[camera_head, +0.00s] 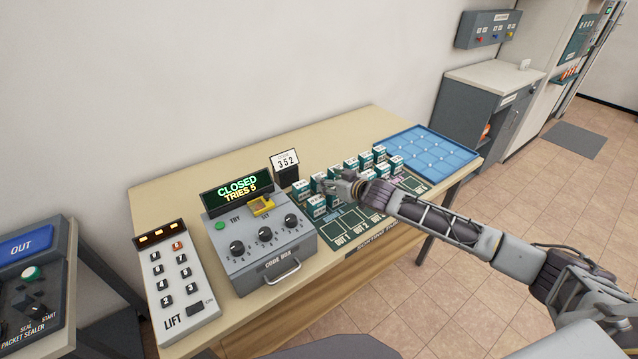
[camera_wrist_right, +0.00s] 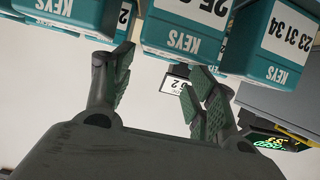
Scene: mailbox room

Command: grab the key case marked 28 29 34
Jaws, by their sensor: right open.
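Several small white-and-teal key cases (camera_head: 350,166) stand in rows on the sorting mat in the head view; their numbers are too small to read there. My right gripper (camera_head: 338,186) is open among the near cases. In the right wrist view my open fingers (camera_wrist_right: 160,92) have nothing between them. Upside-down key cases hang in the picture's top: a middle case (camera_wrist_right: 185,32) with a cut-off number, a right case (camera_wrist_right: 280,48) with a number ending or starting in 34, and a left case (camera_wrist_right: 75,12). I cannot make out 28 29 34 on any. My left gripper is not seen.
On the table, a grey code box (camera_head: 262,250) reading CLOSED, TRIES 5 stands left of the mat (camera_head: 345,220). A 352 sign (camera_head: 286,161) stands behind. A blue gridded tray (camera_head: 425,152) lies right, and a LIFT panel (camera_head: 175,285) at far left.

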